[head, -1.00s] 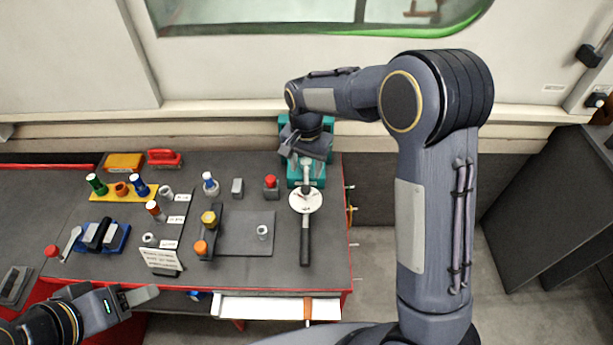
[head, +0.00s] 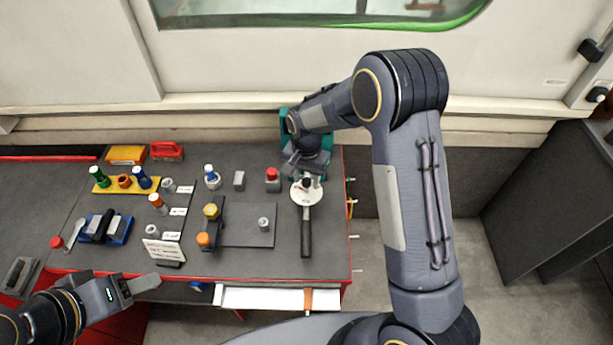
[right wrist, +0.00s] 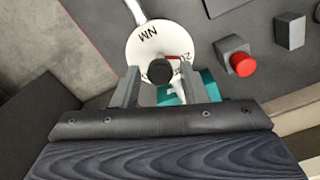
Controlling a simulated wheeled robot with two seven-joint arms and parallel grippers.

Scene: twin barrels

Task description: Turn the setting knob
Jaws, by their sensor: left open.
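The setting knob (right wrist: 160,71) is a small black cylinder at the middle of a white round dial (right wrist: 140,47) marked "NM" with a red pointer. In the head view the dial (head: 299,196) lies at the right of the bench, with a dark handle (head: 306,235) toward me. My right gripper (right wrist: 158,80) is open, its fingers on either side of the knob in the wrist view; I cannot tell whether they touch it. In the head view my right gripper (head: 311,176) partly covers the dial's far side. My left gripper (head: 145,286) is open and empty near the bench's front left.
A teal stand (head: 289,125) is behind my right gripper. A grey block with a red button (head: 272,178) stands just left of the dial. Several knobs and blocks fill the bench's left and middle. An open drawer (head: 270,298) juts out in front.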

